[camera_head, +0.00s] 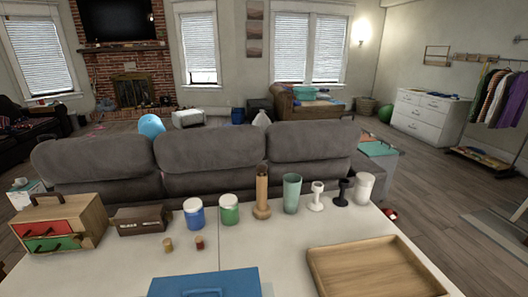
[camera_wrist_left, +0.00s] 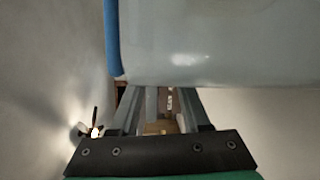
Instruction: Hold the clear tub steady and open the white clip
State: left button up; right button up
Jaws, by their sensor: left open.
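The tub's blue lid (camera_head: 205,283) shows at the bottom edge of the head view, cut off by the frame, with a handle on top. In the left wrist view a large, pale, translucent wall of the clear tub (camera_wrist_left: 220,40) fills the upper part, with a blue rim (camera_wrist_left: 112,40) at its left. My left gripper (camera_wrist_left: 163,98) is open, its fingertips close to the tub's edge; I cannot tell whether they touch it. I cannot make out the white clip. My right gripper is not in view.
A wooden tray (camera_head: 370,270) lies right of the tub. Two small blocks lie in front of the jars.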

pick_arm(q)
jog(key=shift+r, duration=0.1)
jog(key=o, duration=0.6)
jog(key=shift+c, duration=0.2)
jog(key=s, duration=0.8)
jog(key=shift+a, duration=0.4)
